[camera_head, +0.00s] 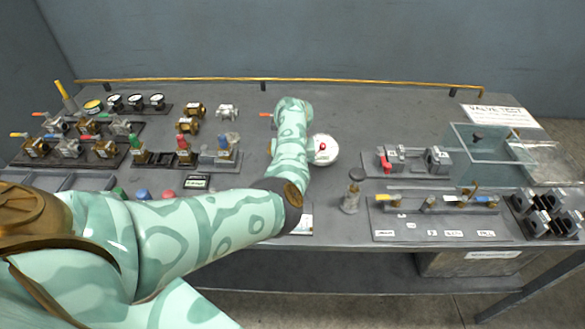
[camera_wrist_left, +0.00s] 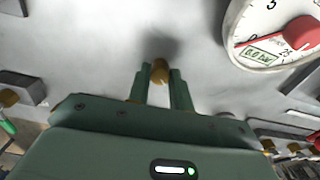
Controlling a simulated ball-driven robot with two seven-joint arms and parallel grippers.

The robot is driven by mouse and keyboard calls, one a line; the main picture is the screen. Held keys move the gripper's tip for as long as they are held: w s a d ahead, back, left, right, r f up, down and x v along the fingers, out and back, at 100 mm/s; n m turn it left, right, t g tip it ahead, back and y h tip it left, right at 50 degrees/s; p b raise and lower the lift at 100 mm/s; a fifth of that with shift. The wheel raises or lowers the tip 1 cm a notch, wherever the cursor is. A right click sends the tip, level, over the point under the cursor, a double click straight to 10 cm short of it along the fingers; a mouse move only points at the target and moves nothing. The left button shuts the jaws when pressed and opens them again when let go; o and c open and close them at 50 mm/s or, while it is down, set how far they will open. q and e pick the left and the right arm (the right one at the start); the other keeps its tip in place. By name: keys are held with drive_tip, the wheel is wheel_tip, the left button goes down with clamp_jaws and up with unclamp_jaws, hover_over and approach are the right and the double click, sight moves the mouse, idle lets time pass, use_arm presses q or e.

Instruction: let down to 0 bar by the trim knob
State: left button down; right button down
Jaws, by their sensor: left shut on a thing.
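In the left wrist view, my left gripper (camera_wrist_left: 160,80) is shut on a small brass knob (camera_wrist_left: 160,68), most likely the trim knob, on a pale grey surface. A white round gauge (camera_wrist_left: 262,18) stands at the upper right of that view, cut by the frame. Its red needle points left to the low end of the scale, by the 0. A small green-framed label on its face appears to read 0.0 bar. In the head view the gauge (camera_head: 325,157) shows just right of my left forearm; the forearm hides the gripper and knob. My right gripper is not in view.
Valves (camera_head: 68,148) and small gauges (camera_head: 135,102) stand on the bench at the left. A clear tank (camera_head: 490,150), a glass cylinder (camera_head: 351,195) and a rack with coloured levers (camera_head: 430,203) stand at the right. A brass rail (camera_head: 200,80) runs along the back.

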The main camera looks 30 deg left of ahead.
use_arm(q)
drive_tip(key=m+p, duration=0.1)
drive_tip(key=m, duration=0.1)
drive_tip(key=m+p, duration=0.1)
drive_tip(key=m, duration=0.2)
drive_tip(key=shift+r+m, duration=0.2)
drive_tip(key=shift+m, duration=0.1)
drive_tip(key=shift+w+f+m+p, duration=0.1)
drive_tip(key=shift+m+p, duration=0.75)
drive_tip(key=shift+m, duration=1.15)
drive_tip(key=c, duration=1.3)
unclamp_jaws()
drive_tip(key=shift+o, duration=0.2)
wheel_tip(320, 180, up, 16)
drive_tip(key=p, duration=0.6)
